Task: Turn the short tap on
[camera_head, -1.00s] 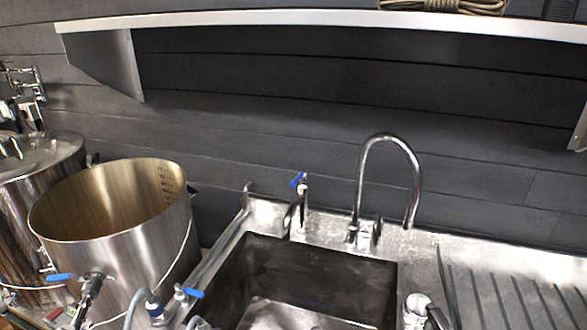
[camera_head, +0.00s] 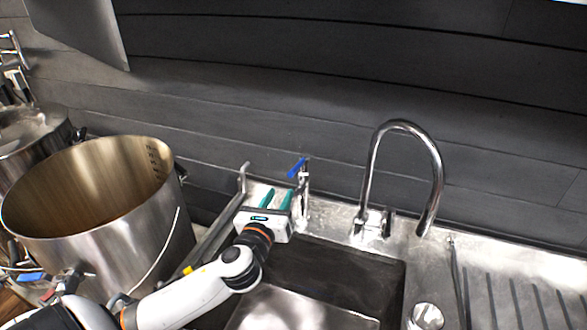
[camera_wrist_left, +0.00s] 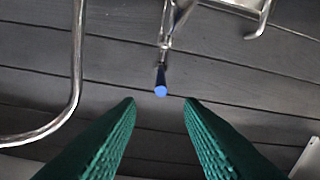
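The short tap (camera_head: 304,190) stands upright at the back left edge of the sink, with a blue lever handle (camera_head: 297,167) on top. My left gripper (camera_head: 277,195) is over the back left corner of the sink, just in front of and left of the short tap. Its teal fingers are apart, with nothing between them. In the left wrist view the blue handle end (camera_wrist_left: 160,91) lies between and beyond the open fingertips (camera_wrist_left: 160,103), with no visible contact. My right gripper is in neither view.
A tall curved chrome tap (camera_head: 375,165) stands right of the short tap. The dark sink (camera_head: 335,262) lies below my left arm. A large steel pot (camera_head: 150,240) is at left. A ribbed drainer (camera_head: 520,295) is at right. A dark plank wall stands behind.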

